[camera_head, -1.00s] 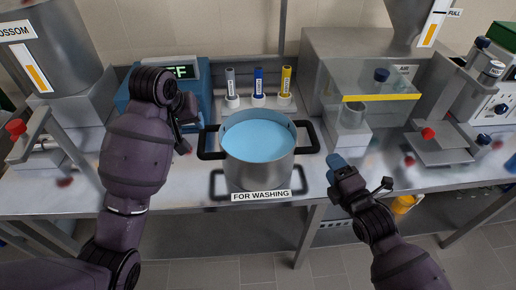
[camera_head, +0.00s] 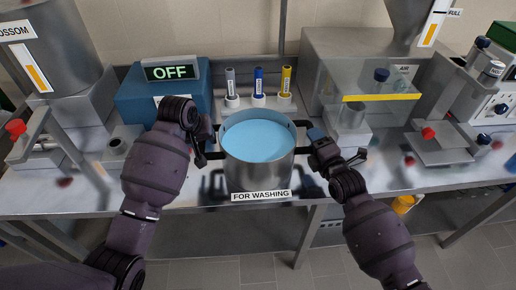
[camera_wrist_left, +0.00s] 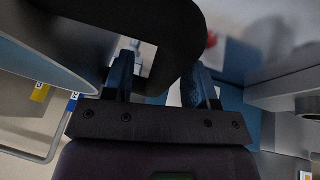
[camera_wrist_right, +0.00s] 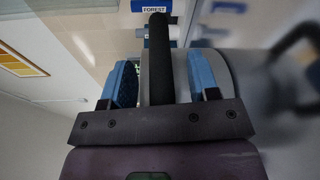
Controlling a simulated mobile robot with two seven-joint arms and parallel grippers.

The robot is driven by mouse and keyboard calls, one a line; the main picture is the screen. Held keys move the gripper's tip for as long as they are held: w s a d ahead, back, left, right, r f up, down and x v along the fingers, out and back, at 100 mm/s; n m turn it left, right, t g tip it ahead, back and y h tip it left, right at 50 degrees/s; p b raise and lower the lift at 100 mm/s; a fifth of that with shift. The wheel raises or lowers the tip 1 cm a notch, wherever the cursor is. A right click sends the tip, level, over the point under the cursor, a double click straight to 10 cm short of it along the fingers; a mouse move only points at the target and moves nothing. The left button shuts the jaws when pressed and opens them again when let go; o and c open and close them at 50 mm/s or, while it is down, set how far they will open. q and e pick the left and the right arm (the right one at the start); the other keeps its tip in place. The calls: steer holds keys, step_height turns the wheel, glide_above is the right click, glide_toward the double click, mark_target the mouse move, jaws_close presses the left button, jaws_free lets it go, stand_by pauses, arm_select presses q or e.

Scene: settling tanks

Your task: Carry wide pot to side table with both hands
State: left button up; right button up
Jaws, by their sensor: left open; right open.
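The wide pot (camera_head: 258,172) is a grey metal pot with a light-blue inside and two black side handles. It stands upright on the metal bench behind the "FOR WASHING" label. My left gripper (camera_head: 207,146) is at its left handle; in the left wrist view the black handle (camera_wrist_left: 145,18) curves down between the open fingers (camera_wrist_left: 160,82). My right gripper (camera_head: 314,139) is at the right handle; in the right wrist view the handle bar (camera_wrist_right: 160,62) lies between the open blue fingers (camera_wrist_right: 163,85). The grippers partly hide both handles. I cannot pick out the side table.
Grey, blue and yellow markers (camera_head: 258,85) stand behind the pot. A metal machine with a yellow strip (camera_head: 381,97) is at the right. The "FOR WASHING" label (camera_head: 261,196) is on the bench's front edge.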

arm_select(q)
steer(key=shift+f, duration=0.1)
arm_select(e)
steer(key=shift+w, duration=0.15)
arm_select(q)
jaws_close()
arm_select(e)
jaws_close()
arm_select(q)
steer(key=shift+w, duration=0.1)
arm_select(e)
steer(key=shift+r, duration=0.1)
